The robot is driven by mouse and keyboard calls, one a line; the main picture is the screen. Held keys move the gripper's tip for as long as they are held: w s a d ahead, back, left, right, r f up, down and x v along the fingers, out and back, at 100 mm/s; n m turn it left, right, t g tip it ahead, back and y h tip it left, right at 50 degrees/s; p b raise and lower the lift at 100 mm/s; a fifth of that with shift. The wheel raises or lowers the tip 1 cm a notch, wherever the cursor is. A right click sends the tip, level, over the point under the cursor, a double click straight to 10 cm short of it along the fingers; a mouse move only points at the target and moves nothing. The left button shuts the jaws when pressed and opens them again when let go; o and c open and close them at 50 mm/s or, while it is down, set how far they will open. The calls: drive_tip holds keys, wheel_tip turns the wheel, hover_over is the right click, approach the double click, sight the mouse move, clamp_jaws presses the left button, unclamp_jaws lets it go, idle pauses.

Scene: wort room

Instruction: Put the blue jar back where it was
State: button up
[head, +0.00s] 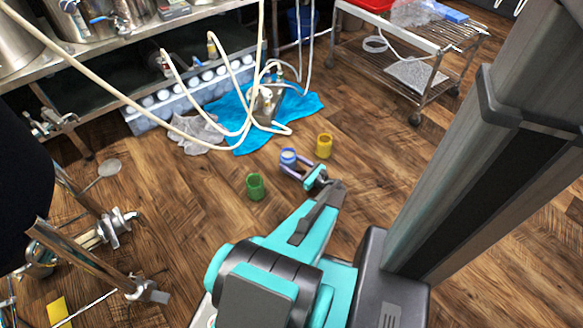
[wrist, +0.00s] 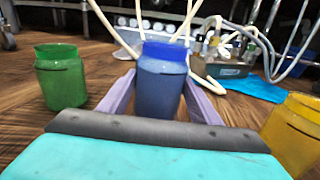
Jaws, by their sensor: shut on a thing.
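The blue jar (wrist: 161,82) stands upright between the fingers of my gripper (wrist: 158,100) in the wrist view, and the gripper is shut on it. In the head view the blue jar (head: 288,156) shows at the tips of my gripper (head: 291,163), low over or on the wooden floor; I cannot tell whether it touches. A green jar (head: 255,187) stands on the floor to its left and also shows in the wrist view (wrist: 61,78). A yellow jar (head: 324,146) stands to its right and shows at the right edge of the wrist view (wrist: 294,135).
A blue cloth (head: 235,122) with a metal pump and pale hoses lies behind the jars. A grey rag (head: 197,133) is beside it. A wheeled cart (head: 421,98) stands at back right.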

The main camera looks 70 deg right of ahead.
drive_tip(key=shift+f+b, duration=0.6)
drive_tip(key=shift+f, duration=0.75)
drive_tip(key=shift+f, duration=0.15)
drive_tip(key=o, duration=1.3)
drive_tip(key=shift+s, duration=0.1)
drive_tip(key=shift+s+a, duration=0.1)
drive_tip(key=shift+s, duration=0.2)
drive_tip(key=p+v, duration=0.3)
drive_tip(key=v, duration=0.6)
drive_tip(key=shift+s+a, duration=0.1)
drive_tip(key=shift+s, duration=0.25)
drive_tip(key=shift+p+v, duration=0.3)
drive_tip(key=shift+v, duration=0.45)
